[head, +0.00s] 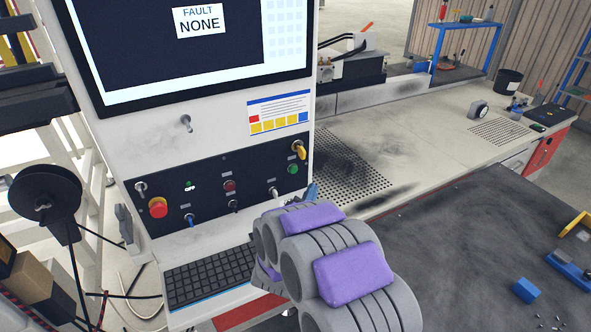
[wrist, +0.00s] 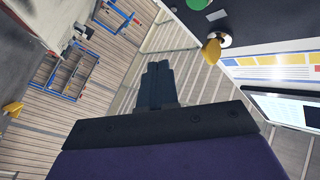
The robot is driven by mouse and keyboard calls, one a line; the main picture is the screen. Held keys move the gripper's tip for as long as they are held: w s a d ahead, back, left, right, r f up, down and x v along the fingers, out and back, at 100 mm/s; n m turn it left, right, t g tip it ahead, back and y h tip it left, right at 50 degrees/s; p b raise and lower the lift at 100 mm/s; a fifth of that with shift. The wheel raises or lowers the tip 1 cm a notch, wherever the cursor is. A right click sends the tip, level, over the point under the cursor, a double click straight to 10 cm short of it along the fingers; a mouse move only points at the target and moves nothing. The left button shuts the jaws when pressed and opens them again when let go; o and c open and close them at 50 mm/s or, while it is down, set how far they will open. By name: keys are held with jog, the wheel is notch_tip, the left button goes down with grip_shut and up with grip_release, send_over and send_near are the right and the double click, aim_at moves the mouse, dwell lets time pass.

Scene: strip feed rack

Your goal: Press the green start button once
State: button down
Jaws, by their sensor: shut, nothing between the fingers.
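The green button (head: 293,169) is at the right end of the black control panel, below a yellow-handled switch. The wrist view shows a green round part (wrist: 203,4) at its top edge, with the yellow handle (wrist: 212,50) below it. My gripper (wrist: 158,84) is shut and empty, its dark fingers together. In the head view a small bluish tip (head: 311,191), probably my gripper, shows just right of and below the green button, beyond my grey and purple arm. It looks apart from the button. My arm hides the rest of the gripper.
A screen (head: 200,40) reading "FAULT NONE" is above, a keyboard (head: 212,275) below. A workbench (head: 440,120) extends to the right.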

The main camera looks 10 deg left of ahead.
aim_at(294, 170)
jog(key=w+a+p, duration=0.1)
jog(key=w+a, duration=0.3)
jog(key=w, duration=0.1)
jog(key=shift+a+p, duration=0.3)
dwell(0.5)
jog(key=shift+d, duration=0.3)
jog(key=shift+a, duration=0.25)
jog(key=shift+d, duration=0.15)
dwell(0.4)
jog(key=shift+w, duration=0.1)
jog(key=shift+w+a, duration=0.25)
